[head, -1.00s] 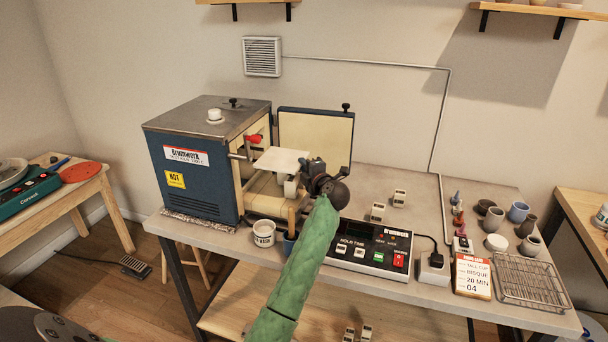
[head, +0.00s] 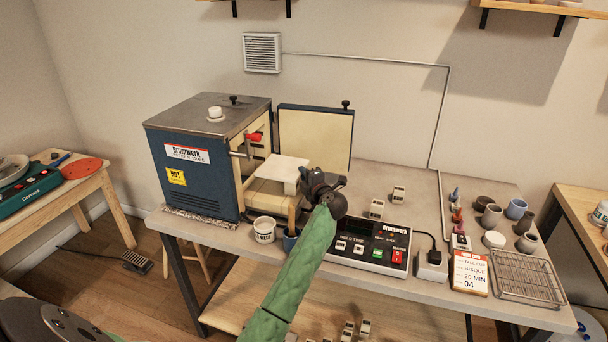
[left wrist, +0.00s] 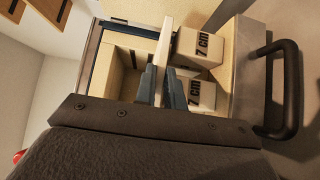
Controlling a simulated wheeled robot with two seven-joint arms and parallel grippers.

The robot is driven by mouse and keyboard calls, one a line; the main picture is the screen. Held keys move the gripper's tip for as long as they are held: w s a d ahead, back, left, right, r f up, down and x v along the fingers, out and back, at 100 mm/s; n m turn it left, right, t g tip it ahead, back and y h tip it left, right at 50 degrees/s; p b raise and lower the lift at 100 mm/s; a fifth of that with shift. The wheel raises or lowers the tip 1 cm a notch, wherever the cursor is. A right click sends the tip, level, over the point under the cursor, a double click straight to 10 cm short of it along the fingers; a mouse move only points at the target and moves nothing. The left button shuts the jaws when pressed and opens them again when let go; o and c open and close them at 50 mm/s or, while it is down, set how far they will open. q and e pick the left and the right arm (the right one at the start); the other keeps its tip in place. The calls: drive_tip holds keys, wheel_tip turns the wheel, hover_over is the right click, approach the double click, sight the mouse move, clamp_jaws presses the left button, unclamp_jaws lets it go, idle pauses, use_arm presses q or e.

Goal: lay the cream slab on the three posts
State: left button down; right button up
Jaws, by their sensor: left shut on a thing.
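The cream slab (head: 278,168) is a thin, pale plate at the open front of the blue kiln (head: 195,160). My left gripper (head: 306,175) is shut on its right edge and holds it roughly level. In the left wrist view the slab (left wrist: 158,55) shows nearly edge-on at the fingers. Two cream posts marked 7 cm, an upper one (left wrist: 203,46) and a lower one (left wrist: 196,95), stand close beside the fingers there. I cannot make out a third post. Whether the slab touches any post is hidden. My right gripper is not in view.
The kiln door (head: 316,137) stands open behind the gripper. A white jar (head: 264,230) and a blue cup (head: 290,240) stand below the kiln mouth.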

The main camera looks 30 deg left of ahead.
use_arm(q)
drive_tip(key=shift+d+f, duration=0.1)
drive_tip(key=shift+f, duration=0.15)
